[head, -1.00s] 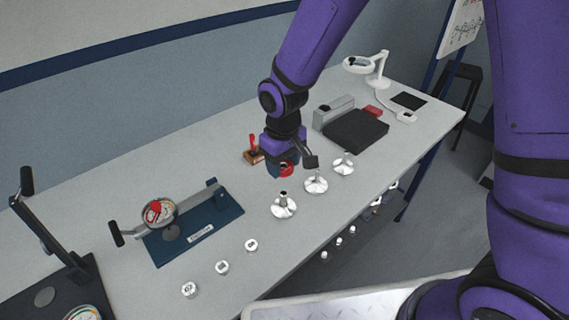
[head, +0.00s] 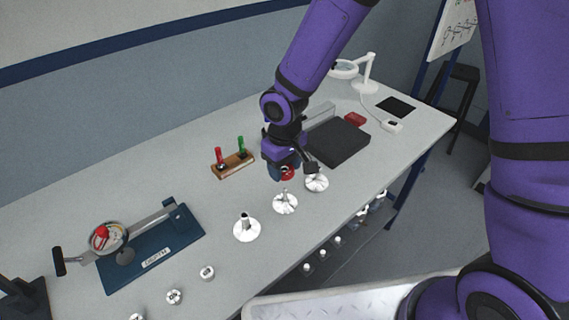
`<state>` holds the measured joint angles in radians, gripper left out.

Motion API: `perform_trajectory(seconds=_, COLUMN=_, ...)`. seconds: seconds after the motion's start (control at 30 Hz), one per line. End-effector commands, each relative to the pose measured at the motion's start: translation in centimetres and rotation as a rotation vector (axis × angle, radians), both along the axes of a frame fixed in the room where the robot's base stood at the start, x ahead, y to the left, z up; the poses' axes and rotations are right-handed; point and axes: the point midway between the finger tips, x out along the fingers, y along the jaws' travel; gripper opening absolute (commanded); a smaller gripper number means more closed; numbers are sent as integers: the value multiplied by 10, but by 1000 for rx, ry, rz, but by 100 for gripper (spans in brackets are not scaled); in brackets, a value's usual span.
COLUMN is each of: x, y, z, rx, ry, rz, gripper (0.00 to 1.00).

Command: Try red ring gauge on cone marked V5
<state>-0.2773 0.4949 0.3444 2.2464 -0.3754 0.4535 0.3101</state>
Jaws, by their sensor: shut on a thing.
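My gripper (head: 284,174) is shut on the red ring gauge (head: 288,173), which is partly hidden by the jaws. In the picture the ring is just above the tip of the middle of three pale metal cones on round bases (head: 285,205); a small gap shows between them. Another cone (head: 246,230) stands to the left and nearer, and a third (head: 317,183) to the right, partly behind my gripper. All three stand upright on the table. No V5 mark can be read on any of them.
A wooden block (head: 232,166) with red and green handled pieces stands behind the cones. A blue-based gauge (head: 155,250) and small marked cylinders (head: 208,272) are at left. A dark slab (head: 338,142) lies right of my gripper. The table's front edge is close to the cones.

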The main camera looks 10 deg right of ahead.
Motion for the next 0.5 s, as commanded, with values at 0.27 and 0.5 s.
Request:
perform_trajectory(seconds=0.27, x=0, y=0, z=0, rx=1, ry=-1, rz=0, gripper=24)
perform_trajectory(seconds=0.5, x=0, y=1, z=-6, rx=1, ry=1, rz=0, gripper=24)
